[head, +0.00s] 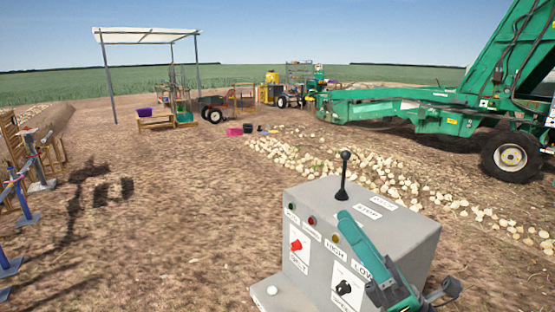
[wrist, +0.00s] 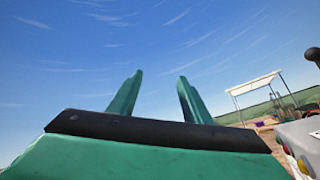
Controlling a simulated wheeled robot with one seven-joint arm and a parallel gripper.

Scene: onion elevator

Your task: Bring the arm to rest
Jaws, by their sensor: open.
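My gripper (head: 352,226) shows at the lower right of the head view as a green, upward-slanting shape, in front of the right part of a grey control box (head: 310,215). In the wrist view, the two green fingers of my gripper (wrist: 159,85) stand apart with only sky between them. It is open and holds nothing. My green arm part covers some of the box's front in the head view. Whether it touches the box I cannot tell.
The box carries a black lever (head: 343,175), a red knob (head: 296,245) and a black knob (head: 343,287). Onions (head: 380,175) lie in a row behind it. A green machine (head: 440,110) stands at right. Bare soil (head: 190,210) is open at left.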

